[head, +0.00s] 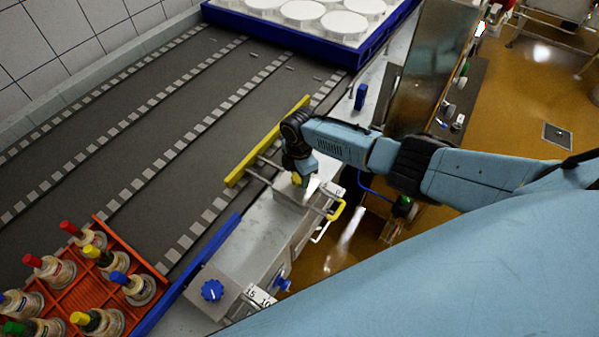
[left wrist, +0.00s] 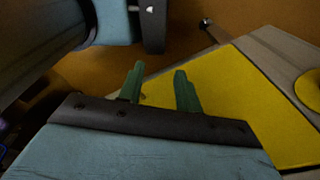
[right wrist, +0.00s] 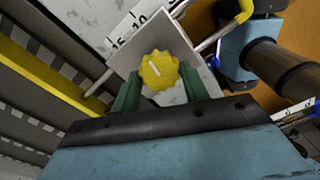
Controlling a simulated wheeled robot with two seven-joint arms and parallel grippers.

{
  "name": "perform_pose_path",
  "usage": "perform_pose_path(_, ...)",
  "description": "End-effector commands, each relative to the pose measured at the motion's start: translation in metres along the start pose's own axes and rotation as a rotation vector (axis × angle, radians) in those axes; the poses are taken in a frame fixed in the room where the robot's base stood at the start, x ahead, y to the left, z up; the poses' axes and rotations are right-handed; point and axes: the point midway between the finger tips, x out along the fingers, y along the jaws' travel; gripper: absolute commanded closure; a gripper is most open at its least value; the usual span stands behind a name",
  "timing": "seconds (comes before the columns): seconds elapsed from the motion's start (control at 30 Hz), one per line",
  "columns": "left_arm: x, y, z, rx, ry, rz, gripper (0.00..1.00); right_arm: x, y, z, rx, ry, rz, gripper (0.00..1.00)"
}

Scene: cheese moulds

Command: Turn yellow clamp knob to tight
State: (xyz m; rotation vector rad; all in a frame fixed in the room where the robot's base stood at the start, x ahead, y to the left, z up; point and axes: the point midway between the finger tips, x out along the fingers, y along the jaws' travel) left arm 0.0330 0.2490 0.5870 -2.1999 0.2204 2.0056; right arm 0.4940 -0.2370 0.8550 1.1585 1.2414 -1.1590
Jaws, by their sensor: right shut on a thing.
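The yellow clamp knob (right wrist: 160,70) is scalloped, with a short white mark on its face that slants toward the upper left in the right wrist view. It sits on a grey metal block and shows partly in the head view (head: 297,181). My right gripper (right wrist: 160,86) is shut on the knob, one green finger on each side; in the head view the gripper (head: 302,172) reaches down onto it. My left gripper (left wrist: 159,85) has its fingers apart with nothing between them. A yellow panel lies beyond them.
A yellow guide bar (head: 268,140) runs along the belt beside the block. A blue knob (head: 212,290) and a numbered scale (head: 260,296) are nearer me. A yellow handle (head: 337,210) sticks out right of the block. An orange crate (head: 65,292) holds several colour-topped pieces.

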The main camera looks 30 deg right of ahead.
Motion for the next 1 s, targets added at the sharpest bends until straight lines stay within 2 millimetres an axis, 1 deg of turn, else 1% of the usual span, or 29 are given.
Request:
perform_pose_path(0.3, -0.012, 0.0, -0.001, 0.0, 0.0, 0.0, 0.66, -0.002, 0.0, 0.0, 0.285, 0.001, -0.002, 0.78)
perform_pose_path(1.0, -0.033, 0.0, -0.003, 0.0, -0.001, 0.0, 0.66, -0.002, 0.001, 0.0, 0.95, 0.0, -0.002, 0.78)
